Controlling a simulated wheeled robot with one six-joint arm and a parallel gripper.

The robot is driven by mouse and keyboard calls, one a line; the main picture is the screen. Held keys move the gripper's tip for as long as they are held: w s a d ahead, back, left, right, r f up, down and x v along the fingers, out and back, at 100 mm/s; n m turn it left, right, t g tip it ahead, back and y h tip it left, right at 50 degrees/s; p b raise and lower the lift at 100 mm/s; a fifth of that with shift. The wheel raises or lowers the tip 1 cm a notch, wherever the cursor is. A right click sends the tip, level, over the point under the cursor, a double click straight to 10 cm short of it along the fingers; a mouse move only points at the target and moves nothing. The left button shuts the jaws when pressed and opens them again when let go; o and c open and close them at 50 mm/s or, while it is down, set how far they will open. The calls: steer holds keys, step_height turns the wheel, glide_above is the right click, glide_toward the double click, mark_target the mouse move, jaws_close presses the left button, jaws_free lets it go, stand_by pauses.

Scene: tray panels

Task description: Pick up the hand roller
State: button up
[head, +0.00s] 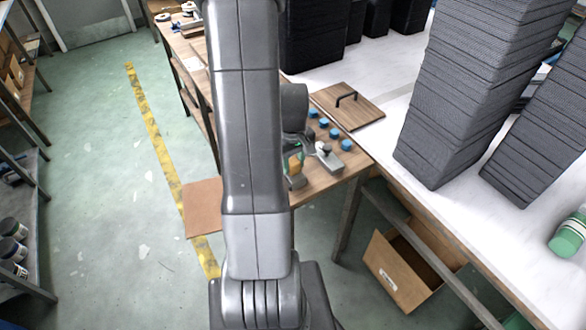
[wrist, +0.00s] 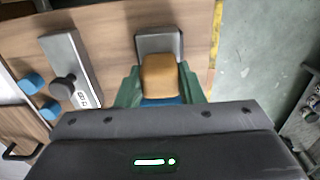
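A tool that I take for the hand roller, with an orange-tan grip (wrist: 160,76) and a dark grey end (wrist: 158,40), is at the middle of the wrist view. In the head view its orange part (head: 295,165) shows just right of my arm, over the wooden bench top. My gripper (wrist: 160,84) has green fingers, one on each side of the orange grip. The fingers look very close to it; whether they press on it is not clear. My gripper's dark body hides the tool's lower part in the wrist view.
A metal block with a black knob (wrist: 72,68) lies left of the tool in the wrist view, with blue cylinders (wrist: 30,83) beside it. A wooden board with a black handle (head: 348,104) lies further back. Tall dark stacks (head: 470,95) stand at right.

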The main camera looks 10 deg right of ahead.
steer(key=shift+r, duration=0.1)
steer(key=shift+c, duration=0.2)
step_height(320, 180, up, 10)
steer(key=shift+f, duration=0.1)
stand_by(0.3)
